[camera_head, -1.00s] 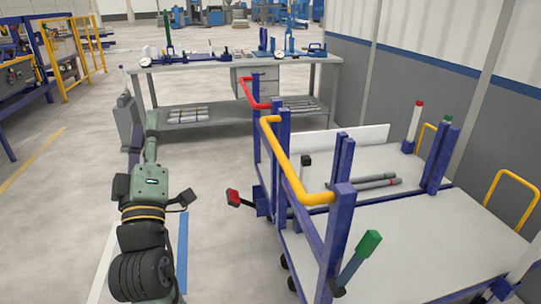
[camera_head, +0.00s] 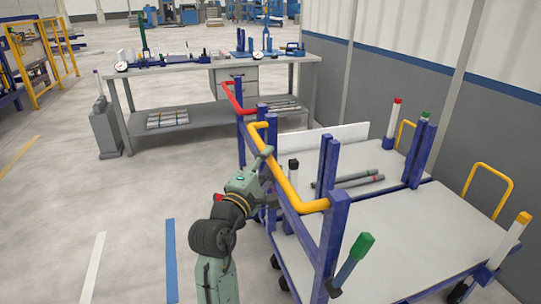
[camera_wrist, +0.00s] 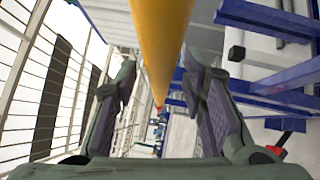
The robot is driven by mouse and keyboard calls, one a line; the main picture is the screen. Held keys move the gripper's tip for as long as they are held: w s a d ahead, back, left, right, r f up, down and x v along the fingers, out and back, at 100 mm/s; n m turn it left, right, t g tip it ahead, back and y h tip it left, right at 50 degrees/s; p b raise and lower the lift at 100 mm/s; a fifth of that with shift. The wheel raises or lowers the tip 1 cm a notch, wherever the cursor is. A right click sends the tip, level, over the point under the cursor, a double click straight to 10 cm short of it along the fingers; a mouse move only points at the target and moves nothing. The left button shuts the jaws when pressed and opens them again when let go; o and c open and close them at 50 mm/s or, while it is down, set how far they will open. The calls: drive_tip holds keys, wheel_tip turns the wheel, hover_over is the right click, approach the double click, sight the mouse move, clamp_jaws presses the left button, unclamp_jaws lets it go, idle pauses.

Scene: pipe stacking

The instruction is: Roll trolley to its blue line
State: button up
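The near trolley has a yellow push handle (camera_head: 291,190), blue posts and a pale deck (camera_head: 400,235). It stands right of centre in the head view. My gripper (camera_head: 266,158) is beside the handle's far part. In the wrist view, the yellow bar (camera_wrist: 161,40) runs between the fingers of my gripper (camera_wrist: 160,70). The fingers are spread, with no clear grip on the bar; whether one touches it I cannot tell. The blue line (camera_head: 171,262) lies on the floor left of my arm, apart from the trolley.
A second trolley with a red handle (camera_head: 233,100) stands just behind, carrying grey pipes (camera_head: 350,181). A white floor line (camera_head: 92,268) lies left of the blue one. A workbench (camera_head: 200,68) stands at the back. The floor at left is clear.

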drive_tip(key=shift+x, duration=0.8)
drive_tip(key=shift+c, duration=0.4)
clamp_jaws()
